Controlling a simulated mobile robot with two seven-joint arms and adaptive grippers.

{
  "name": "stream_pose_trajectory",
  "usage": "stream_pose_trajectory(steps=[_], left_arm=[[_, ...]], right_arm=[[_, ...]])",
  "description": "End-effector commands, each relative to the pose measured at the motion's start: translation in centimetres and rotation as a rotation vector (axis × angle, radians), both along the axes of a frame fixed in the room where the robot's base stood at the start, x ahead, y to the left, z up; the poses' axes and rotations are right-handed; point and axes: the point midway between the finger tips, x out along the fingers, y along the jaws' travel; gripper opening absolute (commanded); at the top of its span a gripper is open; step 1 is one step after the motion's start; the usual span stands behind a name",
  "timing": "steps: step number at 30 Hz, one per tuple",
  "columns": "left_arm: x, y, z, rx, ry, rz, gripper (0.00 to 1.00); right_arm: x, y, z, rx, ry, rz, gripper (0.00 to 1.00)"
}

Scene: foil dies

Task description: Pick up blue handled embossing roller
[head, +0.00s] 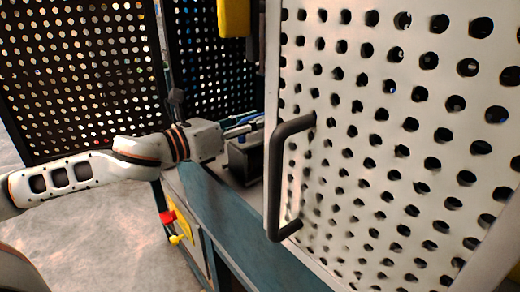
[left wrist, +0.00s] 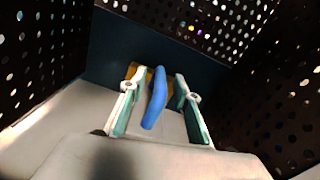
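The blue handle (left wrist: 155,100) of the embossing roller stands out between the fingers of my left gripper (left wrist: 156,80) in the left wrist view. The two teal-and-white fingers are apart, with a visible gap on each side of the handle. A yellow-gold part (left wrist: 143,76) shows behind the handle; I cannot tell whether it belongs to the roller. In the head view my left gripper (head: 243,125) reaches in behind the perforated door, with a bit of blue near its fingers. The fingertips are partly hidden there. My right gripper is not in view.
A pale perforated door (head: 375,150) with a black bar handle (head: 277,180) fills the right of the head view, close to my left gripper. A dark block (head: 246,158) sits below the gripper. Dark perforated panels (head: 85,75) stand behind. Red (head: 168,217) and yellow knobs stick out below.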

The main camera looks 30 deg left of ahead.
Motion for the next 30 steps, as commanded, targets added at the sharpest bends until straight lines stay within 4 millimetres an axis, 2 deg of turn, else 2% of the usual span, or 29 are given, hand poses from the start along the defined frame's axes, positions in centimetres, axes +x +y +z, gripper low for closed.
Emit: stream_pose_trajectory(steps=[2,3,6,20,26,30], left_arm=[[0.0,0.0,0.0,0.0,0.0,0.0,0.32],[0.0,0.0,0.0,0.0,0.0,0.0,0.21],[0.0,0.0,0.0,0.0,0.0,0.0,0.0],[0.0,0.0,0.6,0.001,-0.009,0.001,0.0],[-0.1,0.0,2.7,0.001,-0.018,0.0,0.0],[-0.2,0.1,5.2,0.0,-0.025,0.001,0.0]], right_arm=[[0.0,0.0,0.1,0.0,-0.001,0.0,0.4],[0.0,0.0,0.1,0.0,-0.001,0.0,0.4],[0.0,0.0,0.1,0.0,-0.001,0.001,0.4],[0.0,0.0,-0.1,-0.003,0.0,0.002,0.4],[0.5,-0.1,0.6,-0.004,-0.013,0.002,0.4],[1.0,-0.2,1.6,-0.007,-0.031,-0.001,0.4]])
